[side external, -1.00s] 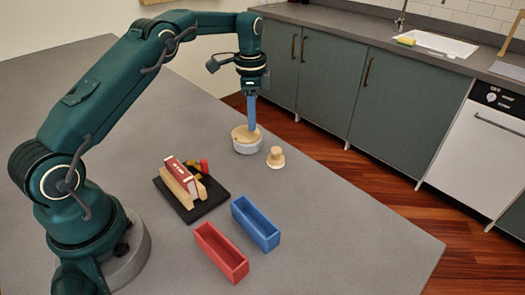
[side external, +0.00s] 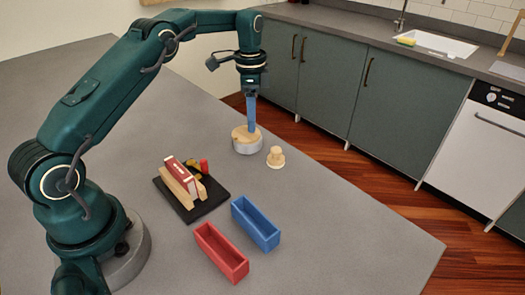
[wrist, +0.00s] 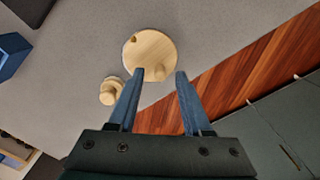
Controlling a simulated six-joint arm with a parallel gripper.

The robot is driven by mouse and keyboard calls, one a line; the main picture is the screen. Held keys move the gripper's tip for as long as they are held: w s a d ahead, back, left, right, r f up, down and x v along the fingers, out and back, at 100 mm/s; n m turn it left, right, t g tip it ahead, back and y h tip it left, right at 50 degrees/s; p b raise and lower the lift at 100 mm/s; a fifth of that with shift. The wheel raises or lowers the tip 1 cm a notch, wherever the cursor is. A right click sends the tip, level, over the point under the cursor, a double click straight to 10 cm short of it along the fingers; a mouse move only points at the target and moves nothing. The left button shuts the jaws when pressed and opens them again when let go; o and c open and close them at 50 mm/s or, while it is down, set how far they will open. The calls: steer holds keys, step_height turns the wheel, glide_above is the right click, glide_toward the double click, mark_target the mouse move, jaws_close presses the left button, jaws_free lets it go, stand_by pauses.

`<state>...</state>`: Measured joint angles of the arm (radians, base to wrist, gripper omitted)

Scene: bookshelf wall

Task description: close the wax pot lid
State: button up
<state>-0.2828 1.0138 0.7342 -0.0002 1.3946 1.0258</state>
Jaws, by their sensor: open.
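The wax pot (side external: 247,148) is a low, round, pale grey pot near the table's far right edge. Its round wooden lid (side external: 239,135) lies on top of it. In the wrist view the lid (wrist: 148,45) shows from above, with a small dark notch near its rim and a knob (wrist: 158,73) near its lower edge. My gripper (wrist: 161,73) points down at the lid, open, with its two blue fingers on either side of the knob. The side view shows my gripper (side external: 250,128) with its fingertips at the lid. Whether they touch it is unclear.
A small wooden knobbed piece (side external: 276,157) stands just right of the pot. A black tray (side external: 211,201) holds a red-and-wood block and small pieces. A blue bin (side external: 266,238) and a red bin (side external: 232,268) stand nearer. The table's front right is clear.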

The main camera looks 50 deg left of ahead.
steer(key=shift+r, duration=2.35)
